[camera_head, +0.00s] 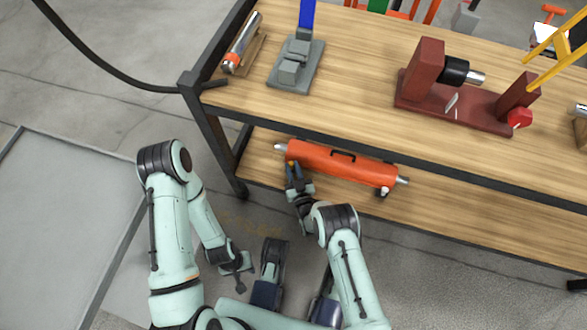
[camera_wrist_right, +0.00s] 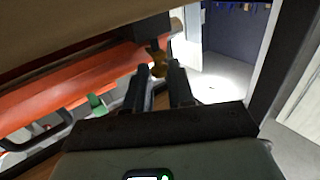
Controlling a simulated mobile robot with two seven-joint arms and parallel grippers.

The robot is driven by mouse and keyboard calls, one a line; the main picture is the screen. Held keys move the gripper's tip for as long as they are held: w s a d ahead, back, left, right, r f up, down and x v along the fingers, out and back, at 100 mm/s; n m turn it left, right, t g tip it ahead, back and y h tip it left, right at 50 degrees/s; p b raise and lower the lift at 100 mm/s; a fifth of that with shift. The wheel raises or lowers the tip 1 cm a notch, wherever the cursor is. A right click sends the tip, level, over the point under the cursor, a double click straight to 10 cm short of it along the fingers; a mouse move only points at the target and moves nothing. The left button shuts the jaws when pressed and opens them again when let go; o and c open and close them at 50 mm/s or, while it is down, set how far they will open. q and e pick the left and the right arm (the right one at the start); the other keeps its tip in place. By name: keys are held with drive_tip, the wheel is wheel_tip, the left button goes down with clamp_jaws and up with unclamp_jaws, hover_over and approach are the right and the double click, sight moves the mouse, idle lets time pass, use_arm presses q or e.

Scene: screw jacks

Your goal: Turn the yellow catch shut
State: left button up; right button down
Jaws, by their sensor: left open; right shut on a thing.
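A long orange cylinder (camera_head: 340,165) with grey ends lies on the lower shelf; it also shows in the right wrist view (camera_wrist_right: 80,90). The small yellow catch (camera_head: 291,163) is at its left end. In the right wrist view the catch (camera_wrist_right: 159,64) looks dark yellow and sits between the fingertips. My right gripper (camera_head: 293,171) is shut on the catch, and its fingers (camera_wrist_right: 159,78) hide part of it. My left gripper (camera_head: 240,275) is open and empty, low over the floor, left of the right arm and apart from the shelf.
The wooden table top (camera_head: 350,95) overhangs the lower shelf (camera_head: 440,205). A black table leg (camera_head: 215,140) stands left of the cylinder. A grey block fixture (camera_head: 295,65) and a dark red vise (camera_head: 455,100) stand on top. A green part (camera_wrist_right: 97,102) shows beside the cylinder.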

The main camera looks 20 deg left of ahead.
drive_tip(key=shift+a+m+t+h, duration=0.15)
drive_tip(key=shift+m+t+h, duration=0.3)
drive_tip(key=shift+h, duration=0.25)
use_arm(q)
drive_tip(key=shift+w+r, duration=0.15)
drive_tip(key=shift+w, duration=0.25)
use_arm(e)
drive_tip(key=shift+a+m+t+h, duration=0.1)
drive_tip(key=shift+m+t+h, duration=0.25)
drive_tip(key=shift+m+h, duration=0.4)
drive_tip(key=c, duration=1.3)
unclamp_jaws()
drive_tip(key=shift+o, duration=0.2)
use_arm(q)
drive_tip(key=shift+s, duration=0.1)
use_arm(e)
drive_tip(key=shift+s, duration=0.1)
